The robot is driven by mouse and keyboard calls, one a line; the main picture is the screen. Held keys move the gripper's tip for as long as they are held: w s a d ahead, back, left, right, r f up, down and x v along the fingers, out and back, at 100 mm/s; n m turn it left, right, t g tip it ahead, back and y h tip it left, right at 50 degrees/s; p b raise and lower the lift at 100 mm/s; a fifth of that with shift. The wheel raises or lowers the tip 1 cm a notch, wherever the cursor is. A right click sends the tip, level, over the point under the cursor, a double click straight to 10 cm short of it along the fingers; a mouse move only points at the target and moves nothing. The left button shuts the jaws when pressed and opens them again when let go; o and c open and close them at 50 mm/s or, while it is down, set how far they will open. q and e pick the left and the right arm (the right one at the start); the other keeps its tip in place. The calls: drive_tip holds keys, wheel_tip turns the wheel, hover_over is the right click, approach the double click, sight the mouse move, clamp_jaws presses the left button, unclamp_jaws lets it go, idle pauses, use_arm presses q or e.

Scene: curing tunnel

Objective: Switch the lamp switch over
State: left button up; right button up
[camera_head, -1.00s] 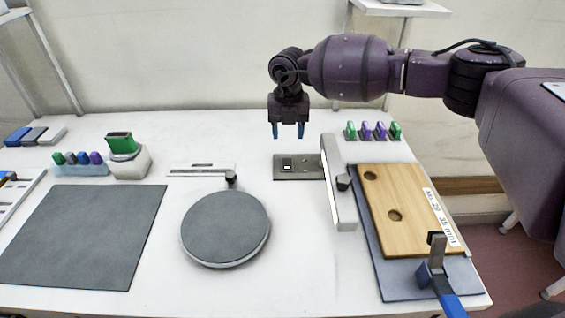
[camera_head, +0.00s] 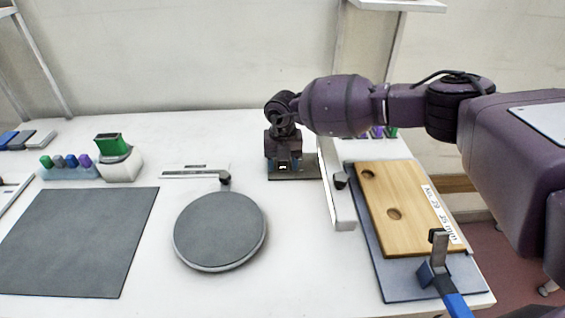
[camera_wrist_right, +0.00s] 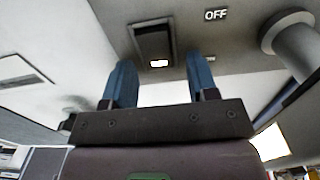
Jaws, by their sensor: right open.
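The lamp switch sits on a grey plate (camera_head: 308,172) at the back middle of the table, partly hidden behind my right gripper in the head view. In the right wrist view the switch (camera_wrist_right: 153,40) is a dark rocker in a recess, with a small lit patch at its near end. An "OFF" label (camera_wrist_right: 215,15) is printed beside it. My right gripper (camera_head: 283,168) points down just over the plate. Its two blue fingers are apart and empty in the right wrist view (camera_wrist_right: 160,65), with the switch between and beyond them. I cannot tell whether they touch it. My left gripper is out of view.
A pale raised bar (camera_head: 338,195) stands right of the switch plate. Beyond it is a wooden board (camera_head: 400,225) with a blue-handled clamp (camera_head: 445,285). A round grey disc (camera_head: 220,230) lies in front, left. A dark mat (camera_head: 75,240) covers the left.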

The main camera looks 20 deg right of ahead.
drive_tip(key=c, duration=0.9)
drive_tip(key=shift+w+f+g+b, duration=0.2)
drive_tip(key=shift+g+b, duration=0.25)
drive_tip(key=shift+g, duration=0.45)
drive_tip(key=shift+w+d+r+g+y, duration=0.1)
drive_tip(key=shift+g+y, duration=0.2)
drive_tip(key=shift+r, duration=0.25)
drive_tip(key=o, duration=0.9)
drive_tip(key=shift+r, duration=0.1)
